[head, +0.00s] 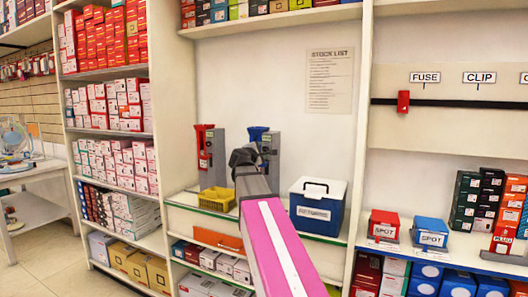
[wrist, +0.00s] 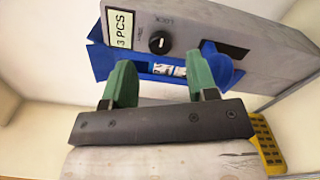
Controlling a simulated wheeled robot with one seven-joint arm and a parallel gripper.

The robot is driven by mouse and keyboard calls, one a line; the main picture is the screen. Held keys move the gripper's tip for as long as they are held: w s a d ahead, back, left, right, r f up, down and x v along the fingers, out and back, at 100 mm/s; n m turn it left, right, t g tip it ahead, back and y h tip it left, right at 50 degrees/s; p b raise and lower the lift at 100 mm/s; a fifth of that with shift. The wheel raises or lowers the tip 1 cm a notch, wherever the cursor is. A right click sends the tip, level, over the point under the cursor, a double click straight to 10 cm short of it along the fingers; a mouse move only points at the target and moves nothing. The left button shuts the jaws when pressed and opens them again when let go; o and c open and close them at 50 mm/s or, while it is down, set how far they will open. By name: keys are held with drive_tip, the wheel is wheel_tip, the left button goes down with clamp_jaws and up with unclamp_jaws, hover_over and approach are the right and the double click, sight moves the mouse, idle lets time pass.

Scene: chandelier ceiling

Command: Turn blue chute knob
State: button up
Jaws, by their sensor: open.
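The blue chute (head: 258,133) is a grey column with a blue top, standing on the shelf in the head view, partly hidden by my arm. In the wrist view its grey body (wrist: 265,50) shows with blue parts and a "3 PCS" label (wrist: 121,30). Its round black knob (wrist: 159,42) has a light mark and sits on the grey face near upside-down lettering. My gripper (wrist: 161,64) has two green fingers, apart and empty. The knob appears between and beyond the fingertips, with no visible contact. In the head view my gripper (head: 243,157) is in front of the chute.
A red-topped chute (head: 217,150) stands to the left. A yellow basket (head: 217,199) sits in front of it and also shows in the wrist view (wrist: 268,145). A blue-and-white cooler box (head: 317,212) stands right of my arm. Boxed shelves flank both sides.

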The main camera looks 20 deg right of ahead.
sight(265, 149)
drive_tip(key=shift+x, duration=2.05)
drive_tip(key=c, duration=0.9)
